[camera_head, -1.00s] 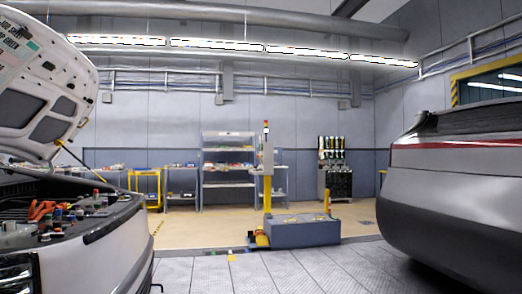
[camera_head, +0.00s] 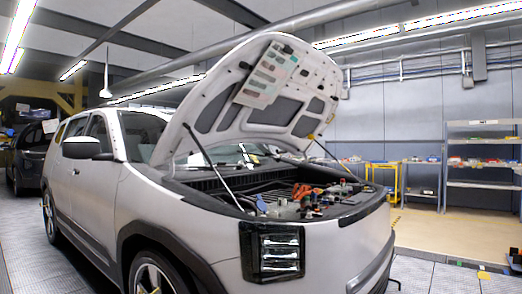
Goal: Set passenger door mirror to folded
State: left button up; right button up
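A silver car with its hood raised fills the left and middle of the head view. A dark door mirror (camera_head: 82,147) sits on the near-side front door, below the side windows, and appears to stick out from the body. It is small here, so its exact angle is hard to tell. The car's near side (camera_head: 90,190) faces me, and its far side is hidden. Neither of my grippers is in view.
The propped hood (camera_head: 265,90) stands over the open engine bay (camera_head: 290,195). A second, dark car (camera_head: 30,155) stands at the far left. Shelves (camera_head: 480,165) and a yellow cart (camera_head: 386,180) are at the back right.

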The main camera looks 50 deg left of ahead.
aim_at(79, 148)
jog(key=u, duration=2.7)
jog(key=i+j+u, duration=0.2)
jog(key=i, duration=0.25)
jog(key=i+u, duration=0.25)
jog(key=i, duration=0.25)
jog(key=i+u, duration=0.1)
jog(key=i, duration=1.65)
jog(key=i+j+z, duration=0.2)
jog(key=i, duration=0.3)
jog(key=i+z, duration=0.25)
jog(key=i, duration=0.25)
jog(key=i+j+z, duration=0.2)
jog(key=i, duration=0.3)
jog(key=j, duration=0.1)
